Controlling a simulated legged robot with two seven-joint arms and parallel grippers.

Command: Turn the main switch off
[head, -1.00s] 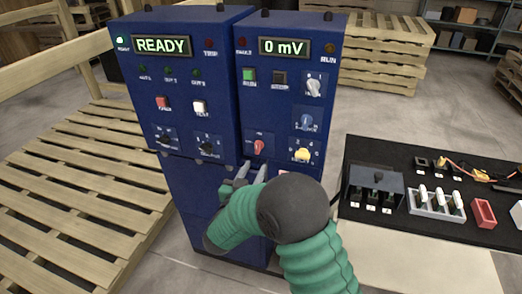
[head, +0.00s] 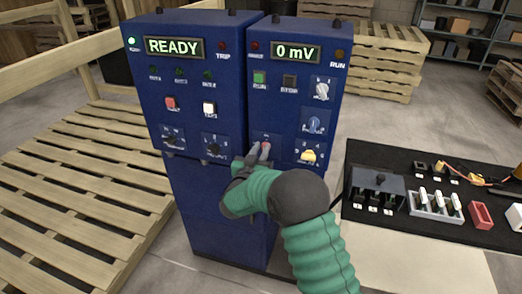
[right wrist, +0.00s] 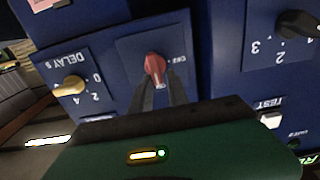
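The red rotary knob (head: 266,146), which I take to be the main switch, sits low on the right blue cabinet (head: 285,185). In the right wrist view the red knob (right wrist: 154,66) sits on a blue plate whose lettering is too small to read surely. My right gripper (head: 259,153) is at the knob. In the right wrist view the fingers of my right gripper (right wrist: 160,82) are apart, with the knob's lower end between or just beyond their tips. I cannot tell if they touch it. My left gripper is not in view.
A yellow knob (head: 308,157) is right of the red one, a blue knob (head: 314,124) above it. Black knobs sit on the left cabinet (head: 185,100). The displays read READY and 0 mV. A black-topped table (head: 370,155) with parts stands right, a pallet (head: 70,190) left.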

